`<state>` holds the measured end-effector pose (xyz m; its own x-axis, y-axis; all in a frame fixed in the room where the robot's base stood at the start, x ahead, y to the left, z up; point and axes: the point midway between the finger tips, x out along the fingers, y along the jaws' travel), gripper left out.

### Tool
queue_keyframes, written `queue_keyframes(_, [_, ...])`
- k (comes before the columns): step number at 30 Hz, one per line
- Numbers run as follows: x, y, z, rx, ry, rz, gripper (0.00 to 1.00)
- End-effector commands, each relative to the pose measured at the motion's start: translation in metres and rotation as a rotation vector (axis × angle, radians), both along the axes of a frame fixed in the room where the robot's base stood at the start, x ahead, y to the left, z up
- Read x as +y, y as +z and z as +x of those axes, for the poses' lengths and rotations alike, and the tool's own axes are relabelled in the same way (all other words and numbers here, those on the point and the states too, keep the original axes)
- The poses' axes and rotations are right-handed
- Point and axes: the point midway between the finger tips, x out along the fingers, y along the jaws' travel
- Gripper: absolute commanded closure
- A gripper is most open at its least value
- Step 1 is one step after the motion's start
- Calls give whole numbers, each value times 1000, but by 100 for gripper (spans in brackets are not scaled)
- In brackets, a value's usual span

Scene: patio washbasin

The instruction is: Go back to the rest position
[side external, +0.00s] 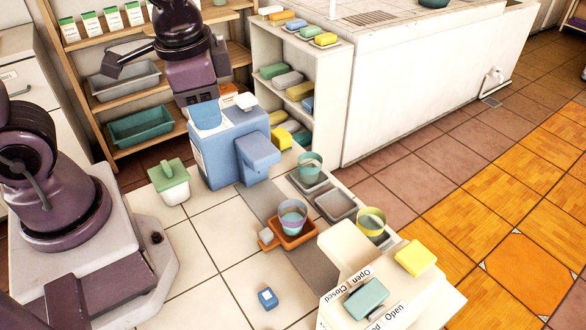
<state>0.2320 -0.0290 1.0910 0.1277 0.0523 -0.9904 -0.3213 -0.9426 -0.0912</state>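My gripper (205,98) is at the upper left centre of the side external view, pointing down at the end of my purple arm. It is just above the top of a blue box-shaped machine (225,155). A lighter blue cup-like piece (205,115) shows right below the gripper, at the machine's top. I cannot tell whether the gripper touches it. The fingers are small and partly hidden, so I cannot tell whether they are open or shut.
A green-lidded white container (170,180) stands left of the machine. Cups stand in trays, one in an orange tray (294,238). A small blue block (267,299) lies on the tiles. Shelves (158,95) with bins are behind the arm. A sponge stand (345,255) is at the front right.

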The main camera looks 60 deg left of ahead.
Motion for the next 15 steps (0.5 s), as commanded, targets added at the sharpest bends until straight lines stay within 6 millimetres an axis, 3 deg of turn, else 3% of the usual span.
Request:
queue_keyframes(1, [7, 17, -6, -61, 91, -23, 66])
queue_keyframes(6, [20, 54, -25, -215, 276, -106, 66])
queue_keyframes(15, [29, 84, -36, -368, 310, -155, 66])
